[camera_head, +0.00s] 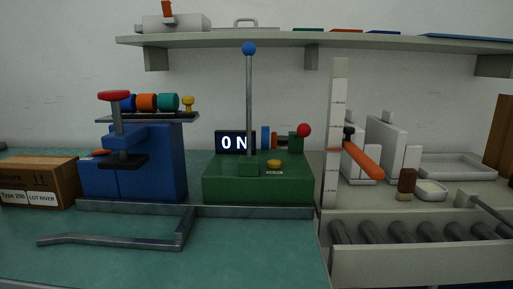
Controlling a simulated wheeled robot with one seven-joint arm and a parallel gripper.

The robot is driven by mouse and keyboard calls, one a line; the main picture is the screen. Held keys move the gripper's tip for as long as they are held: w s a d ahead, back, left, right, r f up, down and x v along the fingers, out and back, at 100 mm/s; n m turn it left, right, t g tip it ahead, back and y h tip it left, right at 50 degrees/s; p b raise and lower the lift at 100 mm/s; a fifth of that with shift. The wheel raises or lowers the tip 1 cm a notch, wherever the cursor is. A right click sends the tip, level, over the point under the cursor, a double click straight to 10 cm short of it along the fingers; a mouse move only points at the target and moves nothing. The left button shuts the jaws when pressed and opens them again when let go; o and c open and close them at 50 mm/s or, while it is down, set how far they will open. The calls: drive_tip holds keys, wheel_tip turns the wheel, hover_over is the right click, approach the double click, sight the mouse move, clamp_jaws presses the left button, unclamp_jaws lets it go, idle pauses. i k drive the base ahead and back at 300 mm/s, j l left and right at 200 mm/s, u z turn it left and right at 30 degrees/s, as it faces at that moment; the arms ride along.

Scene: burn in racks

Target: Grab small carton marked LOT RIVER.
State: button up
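A small brown carton (64,175) stands at the far left of the green work surface, cut off by the left picture edge. Its front carries white labels reading "Type 200" and "LOT RIVER". It stands close beside a blue machine, and I cannot tell whether they touch. My gripper is not in view.
The blue machine (152,165) has a red-topped handle. A green unit (258,190) with a tall blue-knobbed lever and an "ON" display stands mid-bench. A bent metal bar (120,240) lies in front. A roller conveyor (420,262) is at right; a shelf (300,41) hangs above.

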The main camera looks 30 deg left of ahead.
sight(40, 181)
drive_tip(key=u, duration=0.45)
drive_tip(key=k+u, duration=0.1)
drive_tip(key=u, duration=0.75)
drive_tip(key=j+u, duration=0.1)
drive_tip(key=u, duration=0.75)
drive_tip(key=j+u, duration=0.15)
drive_tip(key=u, duration=0.25)
drive_tip(key=k, duration=0.05)
